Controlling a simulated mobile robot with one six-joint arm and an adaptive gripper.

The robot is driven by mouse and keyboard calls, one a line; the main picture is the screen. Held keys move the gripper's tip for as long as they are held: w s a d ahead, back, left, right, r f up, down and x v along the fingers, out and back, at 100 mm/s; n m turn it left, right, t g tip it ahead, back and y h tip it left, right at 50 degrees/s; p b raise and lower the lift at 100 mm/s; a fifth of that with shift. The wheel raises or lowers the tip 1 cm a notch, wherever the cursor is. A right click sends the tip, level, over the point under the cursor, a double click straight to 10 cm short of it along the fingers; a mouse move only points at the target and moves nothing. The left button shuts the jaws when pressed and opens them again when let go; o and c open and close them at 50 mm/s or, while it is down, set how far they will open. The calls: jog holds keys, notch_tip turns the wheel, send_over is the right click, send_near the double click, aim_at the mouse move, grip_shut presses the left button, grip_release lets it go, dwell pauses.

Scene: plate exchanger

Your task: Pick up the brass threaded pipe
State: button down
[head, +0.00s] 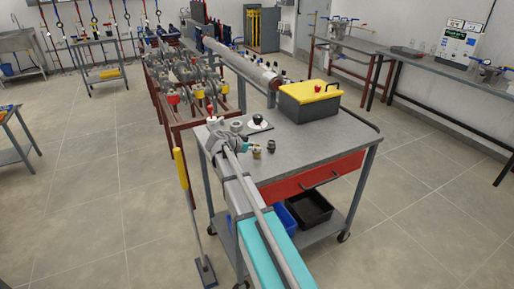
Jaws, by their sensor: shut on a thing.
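My gripper (214,126) is at the near left corner of the grey cart top (315,143), at the end of my arm reaching in from the bottom. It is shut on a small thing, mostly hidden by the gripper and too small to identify. A small brass-coloured fitting (256,152) and a darker fitting (271,146) stand upright on the cart, right of my gripper and apart from it. I cannot tell whether either is the brass threaded pipe.
A grey toolbox with a yellow lid (313,98) stands at the cart's back. A grey fitting (236,127) and a white piece with a black knob (258,123) are near my gripper. A red-framed rack (175,118) is behind.

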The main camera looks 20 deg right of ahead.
jog(key=shift+r+p, duration=0.55)
jog(key=shift+r, duration=0.15)
jog(key=s+d+r+p, duration=0.2)
jog(key=s+r+p, duration=0.3)
jog(key=s, duration=0.1)
jog(key=s+d+r+p, duration=0.2)
jog(key=s+r+p, duration=0.4)
jog(key=s, duration=0.1)
jog(key=shift+d, duration=0.35)
